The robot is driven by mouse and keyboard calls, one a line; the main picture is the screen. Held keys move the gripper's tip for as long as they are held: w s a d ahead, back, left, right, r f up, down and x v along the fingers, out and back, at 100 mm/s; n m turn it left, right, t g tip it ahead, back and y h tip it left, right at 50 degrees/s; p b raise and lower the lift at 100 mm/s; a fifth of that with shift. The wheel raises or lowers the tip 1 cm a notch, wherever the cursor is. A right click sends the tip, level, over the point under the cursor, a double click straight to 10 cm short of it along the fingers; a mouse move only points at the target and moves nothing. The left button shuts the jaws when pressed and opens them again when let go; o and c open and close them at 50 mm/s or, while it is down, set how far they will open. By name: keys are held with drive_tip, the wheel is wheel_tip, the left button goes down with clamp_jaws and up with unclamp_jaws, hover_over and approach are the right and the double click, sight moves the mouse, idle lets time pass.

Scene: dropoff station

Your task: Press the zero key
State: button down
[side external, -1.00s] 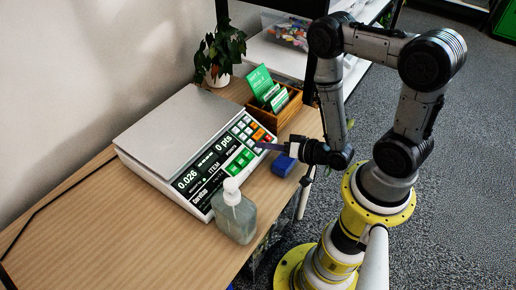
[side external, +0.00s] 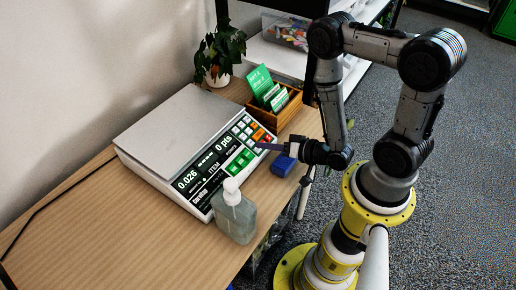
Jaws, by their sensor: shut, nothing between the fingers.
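The weighing scale (side external: 180,130) stands on the wooden table, with a light grey plate and a dark sloped front panel. Its display (side external: 205,167) shows 0.026 and 0 pts. The keypad (side external: 247,138) is at the right end of the panel, with white, green, orange and red keys. The key labels are too small to read, so I cannot tell which is the zero key. My gripper (side external: 260,146) is shut and empty, its fingers pointing left at the keypad's right edge. I cannot tell whether the tips touch a key.
A pump bottle (side external: 235,217) stands in front of the scale. A blue object (side external: 283,165) lies below my gripper. A wooden card box (side external: 274,116) and a potted plant (side external: 222,55) stand behind. The table's front left (side external: 110,225) is clear.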

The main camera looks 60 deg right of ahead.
drive_tip(key=shift+f, duration=0.15)
drive_tip(key=shift+w+f, duration=0.15)
drive_tip(key=shift+f, duration=0.05)
drive_tip(key=shift+w+f, duration=0.15)
drive_tip(key=shift+f, duration=0.25)
idle(0.7)
drive_tip(key=shift+r, duration=0.15)
drive_tip(key=shift+s+r, duration=0.3)
drive_tip(key=shift+r, duration=0.35)
drive_tip(key=shift+r, duration=0.1)
drive_tip(key=shift+s+r, duration=0.35)
drive_tip(key=shift+r, duration=0.4)
drive_tip(key=shift+s+r, duration=0.35)
drive_tip(key=shift+r, duration=0.35)
drive_tip(key=shift+s+r, duration=0.35)
drive_tip(key=shift+r, duration=0.4)
